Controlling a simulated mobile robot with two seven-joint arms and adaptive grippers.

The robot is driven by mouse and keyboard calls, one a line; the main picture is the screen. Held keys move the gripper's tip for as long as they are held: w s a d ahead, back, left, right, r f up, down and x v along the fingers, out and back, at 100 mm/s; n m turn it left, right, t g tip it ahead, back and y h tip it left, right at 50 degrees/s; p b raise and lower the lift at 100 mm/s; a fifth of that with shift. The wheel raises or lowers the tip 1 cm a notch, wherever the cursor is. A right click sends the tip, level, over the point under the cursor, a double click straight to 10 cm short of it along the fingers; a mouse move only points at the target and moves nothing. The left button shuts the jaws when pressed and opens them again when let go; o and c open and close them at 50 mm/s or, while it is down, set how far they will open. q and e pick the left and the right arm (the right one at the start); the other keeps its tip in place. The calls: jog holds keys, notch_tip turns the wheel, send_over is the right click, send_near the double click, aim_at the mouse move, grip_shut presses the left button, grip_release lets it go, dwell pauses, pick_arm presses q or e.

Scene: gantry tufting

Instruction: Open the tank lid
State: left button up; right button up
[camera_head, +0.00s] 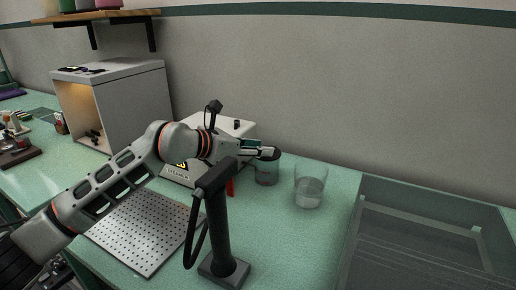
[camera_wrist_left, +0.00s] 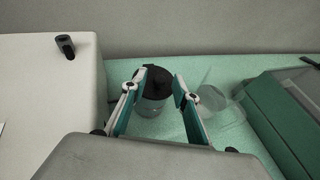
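My left gripper (camera_head: 268,151) reaches in from the left and is over the near-left side of a small clear jar (camera_head: 267,172) with a dark lid. In the left wrist view its two fingertips (camera_wrist_left: 160,78) stand apart, with the jar's black lid (camera_wrist_left: 157,83) showing between and beyond them. Contact with the lid cannot be told. A large, dark, see-through tank (camera_head: 430,235) with a flat top stands at the right of the bench; part of it also shows in the left wrist view (camera_wrist_left: 290,115). My right gripper is not in view.
A clear glass beaker (camera_head: 310,185) stands between the jar and the tank. A white device (camera_head: 240,126) is behind my left arm. A black post stand (camera_head: 220,235) and a perforated plate (camera_head: 140,230) are in front. A grey cabinet (camera_head: 135,105) is farther left.

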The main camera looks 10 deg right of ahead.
pick_arm(q)
jog(key=c, duration=0.6)
grip_shut()
jog(key=shift+r, duration=0.15)
